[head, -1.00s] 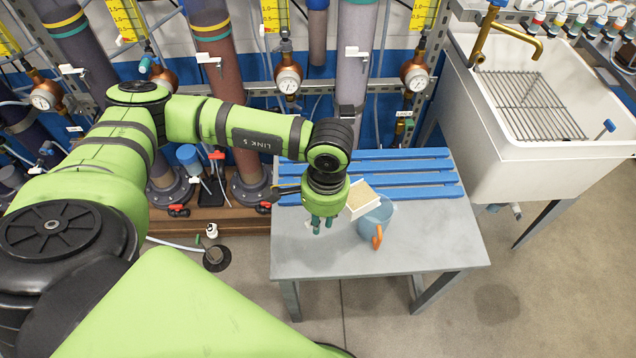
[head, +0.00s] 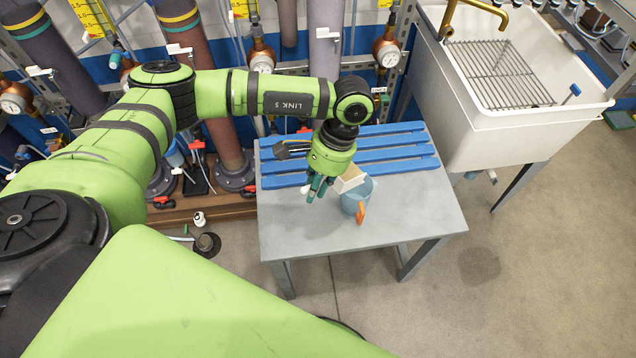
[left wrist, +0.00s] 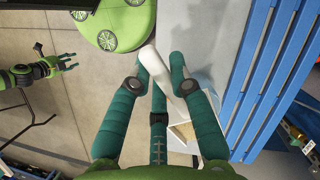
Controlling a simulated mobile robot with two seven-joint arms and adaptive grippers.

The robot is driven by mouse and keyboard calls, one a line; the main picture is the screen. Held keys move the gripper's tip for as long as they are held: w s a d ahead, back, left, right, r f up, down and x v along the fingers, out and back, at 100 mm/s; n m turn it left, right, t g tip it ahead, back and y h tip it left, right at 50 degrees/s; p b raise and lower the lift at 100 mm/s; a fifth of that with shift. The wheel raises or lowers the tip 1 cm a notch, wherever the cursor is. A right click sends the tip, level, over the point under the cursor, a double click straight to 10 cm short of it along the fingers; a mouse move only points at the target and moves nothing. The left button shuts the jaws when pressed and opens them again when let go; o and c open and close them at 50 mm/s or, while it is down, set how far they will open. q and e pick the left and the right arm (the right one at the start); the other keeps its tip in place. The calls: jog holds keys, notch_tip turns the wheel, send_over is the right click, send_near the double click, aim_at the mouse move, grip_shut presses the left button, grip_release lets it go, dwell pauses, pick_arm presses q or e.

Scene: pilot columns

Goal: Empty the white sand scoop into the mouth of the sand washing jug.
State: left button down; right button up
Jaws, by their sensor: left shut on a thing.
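My left gripper (head: 316,187) is shut on the white sand scoop (head: 349,179), above the grey table. In the left wrist view my left gripper's fingers (left wrist: 163,72) close around the scoop's white handle (left wrist: 152,62). The scoop's box-like body (left wrist: 184,132) is partly hidden behind a finger there. In the head view the scoop is tilted at the rim of the blue-grey jug (head: 351,203), which has an orange handle (head: 360,213). I cannot tell how much sand is in the scoop; the jug's inside is hidden. My right gripper (left wrist: 70,62) shows open and empty in the left wrist view.
The grey table (head: 420,210) has blue slats (head: 400,148) along its back. Columns and gauges (head: 387,55) stand behind it. A white sink (head: 520,125) stands to the right. The table's front and right are clear.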

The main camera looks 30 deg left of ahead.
dwell(0.8)
pick_arm(q)
jog(key=shift+w+d+r+g+b, duration=0.25)
jog(key=shift+w+r+g+b, duration=0.25)
jog(key=shift+b, duration=0.5)
jog(key=shift+w+d+r+g+y, duration=0.1)
jog(key=shift+w+r+g+y, duration=0.05)
jog(key=shift+r+g+y, duration=0.2)
jog(key=shift+r, duration=0.15)
